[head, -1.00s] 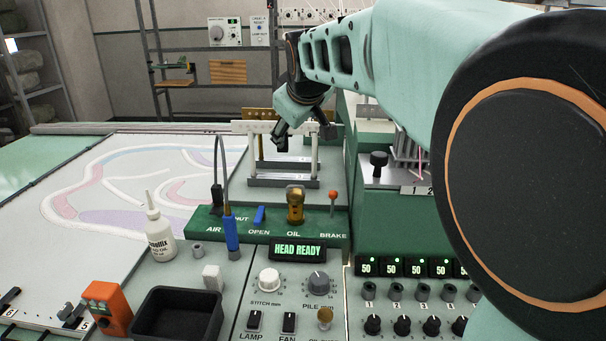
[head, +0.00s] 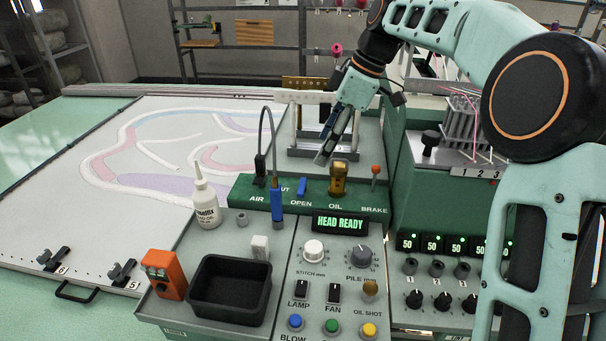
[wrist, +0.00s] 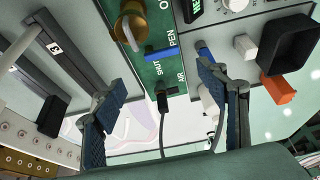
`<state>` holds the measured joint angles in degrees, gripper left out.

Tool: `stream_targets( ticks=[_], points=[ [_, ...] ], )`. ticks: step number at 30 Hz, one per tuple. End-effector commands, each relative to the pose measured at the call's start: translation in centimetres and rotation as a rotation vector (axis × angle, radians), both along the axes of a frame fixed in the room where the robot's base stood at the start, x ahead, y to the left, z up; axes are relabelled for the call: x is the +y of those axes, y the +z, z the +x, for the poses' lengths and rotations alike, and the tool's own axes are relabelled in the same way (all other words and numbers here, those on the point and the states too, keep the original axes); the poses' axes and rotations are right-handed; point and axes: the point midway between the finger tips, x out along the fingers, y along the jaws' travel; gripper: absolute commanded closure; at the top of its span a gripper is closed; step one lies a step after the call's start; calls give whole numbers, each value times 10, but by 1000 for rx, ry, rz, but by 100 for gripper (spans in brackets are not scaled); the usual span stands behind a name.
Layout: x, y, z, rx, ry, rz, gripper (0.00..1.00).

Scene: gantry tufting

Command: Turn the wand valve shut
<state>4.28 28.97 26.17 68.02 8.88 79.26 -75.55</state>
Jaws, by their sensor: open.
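The wand valve is a small blue lever (head: 301,187) on the green panel, between the SHUT and OPEN labels. In the wrist view the blue lever (wrist: 161,52) lies across the panel, ahead of and between my fingers. My gripper (head: 326,150) is open and empty, above and behind the panel, a little right of the lever. In the wrist view my gripper (wrist: 163,92) has its two fingers spread wide, apart from the lever. The wand (head: 277,205) with a blue handle stands left of the lever, its hose looping to the AIR fitting (head: 260,170).
The brass oil knob (head: 338,180) stands close right of the lever, and the red-tipped brake lever (head: 376,171) is beyond it. A metal frame (head: 305,152) rises behind the panel. A white bottle (head: 206,205) and a black tray (head: 231,290) stand at front left.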

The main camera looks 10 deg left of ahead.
Motion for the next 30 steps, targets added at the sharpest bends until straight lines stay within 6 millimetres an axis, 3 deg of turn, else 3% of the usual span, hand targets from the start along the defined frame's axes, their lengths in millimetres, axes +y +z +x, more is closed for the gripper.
stream_targets(
  ticks=[5, 19, 30],
  points=[
    [4, -10, -2, 9, 16, 10, 33],
    [35, -85, -4, 9, 13, 9, 33],
    [41, -98, -4, 5, 12, 9, 33]
  ],
)
